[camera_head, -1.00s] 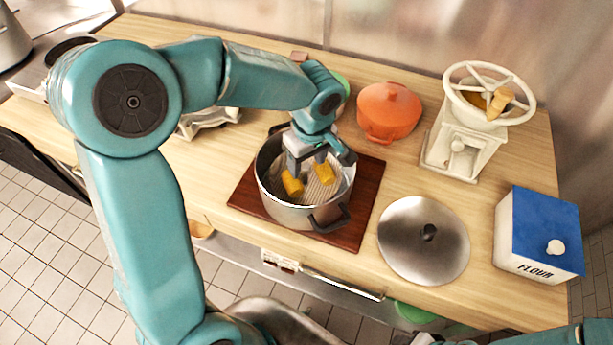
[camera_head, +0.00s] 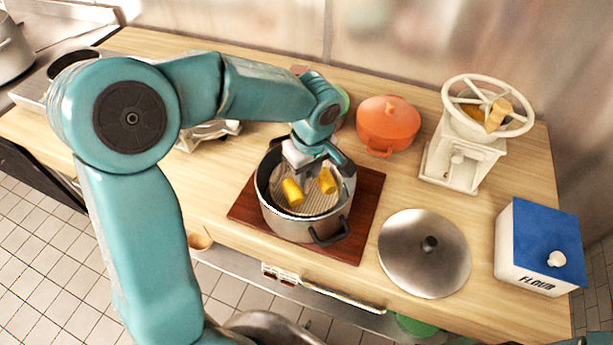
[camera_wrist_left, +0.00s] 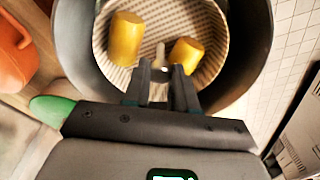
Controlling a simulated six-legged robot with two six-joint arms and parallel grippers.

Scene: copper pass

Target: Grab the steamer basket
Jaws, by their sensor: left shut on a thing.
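The steamer basket (camera_head: 322,201) is a round, pale, perforated plate inside a grey metal pot (camera_head: 290,226). It carries two yellow pieces (camera_head: 292,191), and it also shows in the left wrist view (camera_wrist_left: 203,20) with a pale centre post (camera_wrist_left: 160,54). My left gripper (camera_head: 309,174) reaches down into the pot from above. In the left wrist view its fingers (camera_wrist_left: 158,84) are closed around the post. The basket's far edge is partly hidden by the gripper. My right gripper is not in view.
The pot stands on a dark red board (camera_head: 368,200) on a wooden counter. A steel lid (camera_head: 410,265) lies to its right. An orange lidded pot (camera_head: 388,126), a white hand-wheel grinder (camera_head: 455,165) and a flour box (camera_head: 520,262) stand around. Bare counter lies between orange pot and lid.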

